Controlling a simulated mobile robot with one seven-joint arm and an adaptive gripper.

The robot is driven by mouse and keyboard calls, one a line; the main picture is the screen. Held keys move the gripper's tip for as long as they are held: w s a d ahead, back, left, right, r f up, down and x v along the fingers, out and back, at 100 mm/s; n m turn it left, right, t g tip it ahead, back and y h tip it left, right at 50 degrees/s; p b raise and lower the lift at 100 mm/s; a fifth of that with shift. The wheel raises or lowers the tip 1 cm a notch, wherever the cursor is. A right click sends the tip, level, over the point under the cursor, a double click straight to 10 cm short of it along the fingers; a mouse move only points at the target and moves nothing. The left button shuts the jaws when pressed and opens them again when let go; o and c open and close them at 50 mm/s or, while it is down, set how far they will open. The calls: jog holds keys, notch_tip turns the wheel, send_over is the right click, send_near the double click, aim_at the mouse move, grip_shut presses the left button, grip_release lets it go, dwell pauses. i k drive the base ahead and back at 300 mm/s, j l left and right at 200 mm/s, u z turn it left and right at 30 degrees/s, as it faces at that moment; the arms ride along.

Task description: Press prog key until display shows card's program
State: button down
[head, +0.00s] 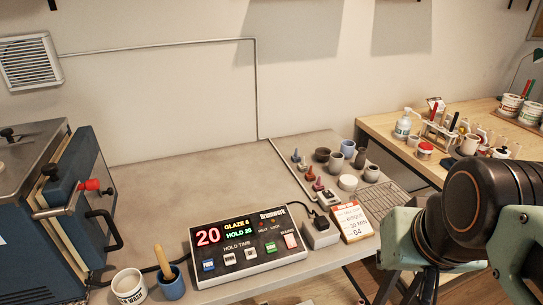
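The controller box (245,272) lies on the grey table with its face tilted up. Its display (222,233) shows a large red 20, with GLAZE 6 in yellow and HOLD 20 in green. A row of keys runs below: a blue key (209,265) at the left, pale ones, a green key (270,249) and a larger pale key (291,241). Key labels are too small to read surely. The card (351,221) stands right of the box and seems to read BISQUE, 20 MIN, 04. My gripper (415,292) is at the lower right, apart from the box; its fingertips are unclear.
A kiln (45,215) with a red-knobbed handle stands left. A white tub (130,287) and a blue cup (171,285) with a wooden handle stand near the box's left side. A grey plug block (320,234) sits between box and card. Small pots (348,148) stand behind.

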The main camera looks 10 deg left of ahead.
aim_at(208, 266)
jog(key=k+j+u, duration=0.1)
jog(key=u, duration=0.85)
